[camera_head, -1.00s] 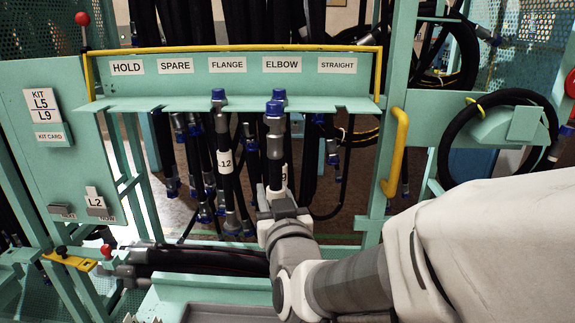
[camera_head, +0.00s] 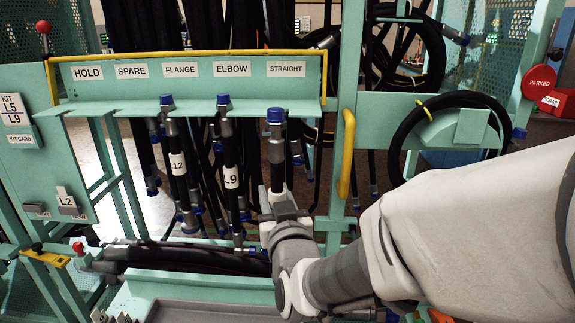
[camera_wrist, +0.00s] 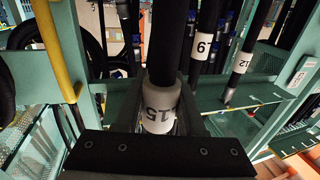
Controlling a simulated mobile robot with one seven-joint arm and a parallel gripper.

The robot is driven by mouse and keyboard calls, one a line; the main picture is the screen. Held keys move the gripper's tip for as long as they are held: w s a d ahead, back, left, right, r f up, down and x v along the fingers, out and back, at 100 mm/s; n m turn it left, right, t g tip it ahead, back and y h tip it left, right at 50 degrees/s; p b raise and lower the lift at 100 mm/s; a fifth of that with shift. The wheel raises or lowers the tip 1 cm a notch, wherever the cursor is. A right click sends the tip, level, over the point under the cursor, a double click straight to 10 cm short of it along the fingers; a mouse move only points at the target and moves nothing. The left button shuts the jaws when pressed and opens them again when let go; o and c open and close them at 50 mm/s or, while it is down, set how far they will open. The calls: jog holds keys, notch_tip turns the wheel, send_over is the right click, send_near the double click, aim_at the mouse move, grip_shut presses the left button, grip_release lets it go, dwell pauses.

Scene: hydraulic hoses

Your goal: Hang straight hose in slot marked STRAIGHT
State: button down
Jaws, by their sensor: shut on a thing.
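My gripper (camera_head: 281,205) is shut on a black hose (camera_head: 276,165) with a blue cap and silver fitting. The hose stands upright, its cap in front of the rack shelf's edge, below the STRAIGHT label (camera_head: 286,69). Whether the hose touches the slot cannot be told. Its lower end is hidden by my gripper. The rack shelf (camera_head: 110,108) also carries HOLD, SPARE, FLANGE and ELBOW labels.
An L9 hose (camera_head: 229,150) hangs left of the held hose, below ELBOW. An L12 hose (camera_head: 175,150) hangs below FLANGE. A yellow handle (camera_head: 347,155) stands close on the right, with a coiled hose (camera_head: 400,140) beyond. Hoses lie in a trough below.

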jog(key=shift+w+d, duration=0.15)
jog(key=shift+d, duration=0.05)
jog(key=d+p+x, duration=0.1)
jog(key=d+x, duration=0.1)
jog(key=x, duration=1)
jog(key=shift+w+d+f+p, duration=0.35)
jog(key=shift+w+d+p, duration=0.1)
jog(key=shift+d, duration=0.1)
dwell(0.7)
dwell(0.6)
jog(key=shift+c, duration=2.2)
grip_release()
jog(key=shift+s+f, duration=0.1)
